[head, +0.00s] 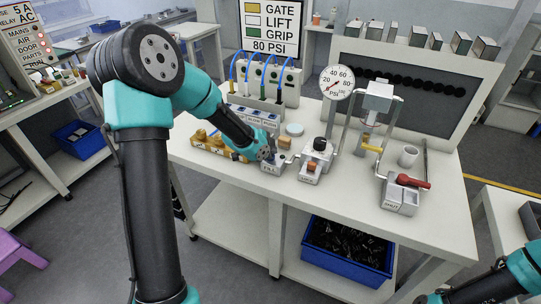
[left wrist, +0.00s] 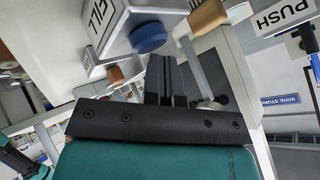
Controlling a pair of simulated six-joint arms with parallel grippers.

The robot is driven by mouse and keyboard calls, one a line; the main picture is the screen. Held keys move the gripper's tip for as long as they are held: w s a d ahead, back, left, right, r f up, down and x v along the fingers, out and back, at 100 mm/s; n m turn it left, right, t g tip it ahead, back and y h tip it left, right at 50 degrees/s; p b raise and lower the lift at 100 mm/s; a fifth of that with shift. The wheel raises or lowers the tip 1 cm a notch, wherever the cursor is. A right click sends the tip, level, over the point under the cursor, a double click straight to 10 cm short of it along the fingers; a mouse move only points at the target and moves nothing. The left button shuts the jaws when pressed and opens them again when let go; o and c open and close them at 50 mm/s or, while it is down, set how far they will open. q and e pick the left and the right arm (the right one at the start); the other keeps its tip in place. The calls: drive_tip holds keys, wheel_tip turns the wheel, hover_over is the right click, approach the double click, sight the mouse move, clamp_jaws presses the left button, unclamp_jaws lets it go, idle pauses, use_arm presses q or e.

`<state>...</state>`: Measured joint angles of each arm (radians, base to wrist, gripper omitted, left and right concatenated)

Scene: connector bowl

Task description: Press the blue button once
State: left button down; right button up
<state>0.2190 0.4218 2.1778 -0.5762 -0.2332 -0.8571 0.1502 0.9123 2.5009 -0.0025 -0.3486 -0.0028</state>
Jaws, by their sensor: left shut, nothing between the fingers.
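The blue button (left wrist: 148,38) is a round cap on a pale box marked FILL (left wrist: 105,25), seen in the left wrist view. In the head view the FILL box (head: 272,168) stands near the table's front edge, and the button is mostly hidden by my left gripper (head: 268,154). My left gripper's dark fingers (left wrist: 164,65) are shut with nothing between them. Their tips appear close beside the blue button in the left wrist view; I cannot tell whether they touch it. Part of my right arm shows at the lower right, but its gripper is not in view.
A box with an orange-brown knob (head: 311,167) stands right of the FILL box. Further right are a pressure gauge (head: 337,82), a press-like frame (head: 378,97) and a red lever (head: 412,181). Brass parts (head: 205,139) lie to the left. A blue bin (head: 345,255) sits below.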

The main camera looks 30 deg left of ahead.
use_arm(q)
drive_tip(key=shift+f, duration=0.2)
idle(0.6)
drive_tip(key=shift+r, duration=0.95)
drive_tip(key=shift+r, duration=0.1)
drive_tip(key=shift+r, duration=2.4)
